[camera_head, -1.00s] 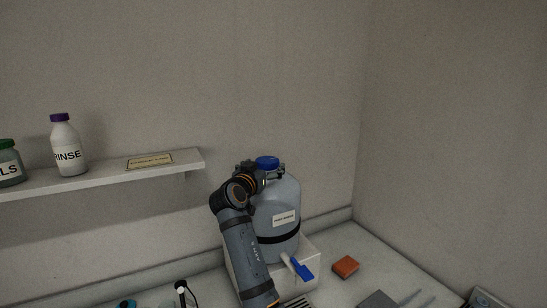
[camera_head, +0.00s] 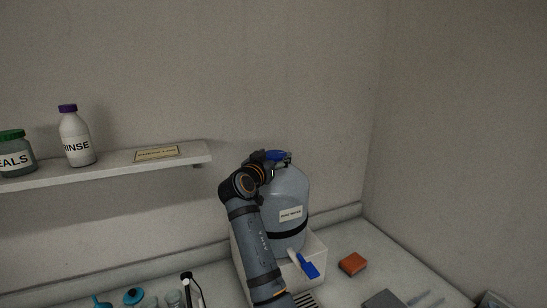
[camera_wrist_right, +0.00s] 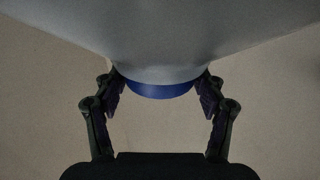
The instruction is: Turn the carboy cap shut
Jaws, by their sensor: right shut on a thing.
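The carboy (camera_head: 289,188) is a large grey-blue bottle with a white label and a dark band, standing upright on the bench at the back. Its blue cap (camera_head: 278,154) is on the neck, partly hidden behind my right gripper. In the right wrist view the cap (camera_wrist_right: 155,91) shows as a blue arc under the carboy's shoulder, between the two fingers. My right gripper (camera_wrist_right: 160,94) is shut on the cap, with one finger on each side. My right arm comes up in front of the carboy's left side. My left gripper is not in view.
A shelf (camera_head: 110,165) at left holds a rinse bottle (camera_head: 76,138) and a green-lidded jar (camera_head: 15,155). Small glassware stands at bottom left.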

